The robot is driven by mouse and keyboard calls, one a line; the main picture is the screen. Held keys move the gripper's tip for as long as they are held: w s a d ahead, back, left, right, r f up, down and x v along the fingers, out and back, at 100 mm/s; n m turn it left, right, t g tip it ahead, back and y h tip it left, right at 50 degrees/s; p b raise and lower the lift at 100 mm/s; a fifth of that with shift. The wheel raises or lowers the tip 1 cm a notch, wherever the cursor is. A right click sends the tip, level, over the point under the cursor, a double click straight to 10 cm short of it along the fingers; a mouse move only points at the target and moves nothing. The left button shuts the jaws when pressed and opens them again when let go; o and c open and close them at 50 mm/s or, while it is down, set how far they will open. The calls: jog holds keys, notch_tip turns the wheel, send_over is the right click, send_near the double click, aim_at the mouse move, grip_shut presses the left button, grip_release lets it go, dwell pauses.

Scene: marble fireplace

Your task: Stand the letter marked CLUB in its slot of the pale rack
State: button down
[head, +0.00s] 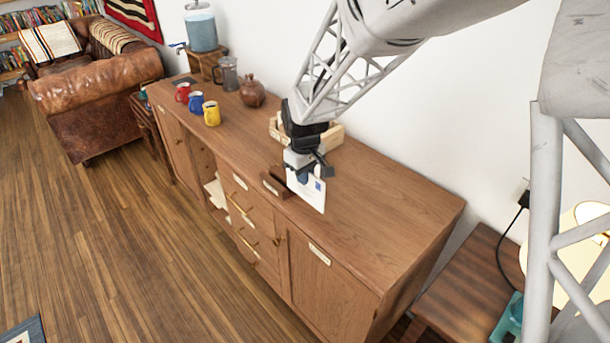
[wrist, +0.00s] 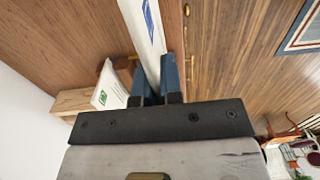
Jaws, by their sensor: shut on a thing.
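My gripper (head: 308,172) is shut on a white letter (head: 311,194) and holds it hanging over the front part of the wooden cabinet top. In the wrist view the blue fingers (wrist: 154,80) pinch this letter (wrist: 146,28), which shows blue print; I cannot read whether it says CLUB. The pale rack (head: 336,134) stands behind my gripper near the wall, partly hidden by it. In the wrist view the rack (wrist: 74,102) is at the left, and another white letter with a green mark (wrist: 108,88) is beside or in it. The slots and their labels cannot be made out.
A dark wooden holder (head: 274,183) sits at the cabinet's front edge, close to the held letter. Red (head: 183,92), blue (head: 196,103) and yellow (head: 212,113) mugs and a brown jug (head: 252,92) stand to the left. The cabinet top (head: 390,205) to the right is clear.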

jog(key=w+a+r+m, duration=0.1)
jog(key=w+a+r, duration=0.3)
jog(key=a, duration=0.4)
jog(key=w+a+r+m, duration=0.1)
jog(key=w+a+r, duration=0.2)
jog(key=w+a, duration=0.35)
jog(key=w+a+r+m, duration=0.15)
jog(key=a+r, duration=0.25)
jog(key=a, duration=0.6)
jog(key=w+d+m, duration=0.7)
jog(key=w+d, duration=0.3)
jog(key=d, duration=0.4)
jog(key=w+d+m, duration=0.7)
jog(key=w+d, duration=0.4)
jog(key=d, duration=0.3)
jog(key=shift+w+d+r, duration=0.2)
jog(key=shift+d+r, duration=0.05)
jog(key=shift+d, duration=0.05)
jog(key=shift+f+m, duration=0.1)
jog(key=shift+m, duration=0.15)
notch_tip(320, 180, down, 9)
jog(key=shift+r, duration=0.2)
jog(key=shift+f, duration=2)
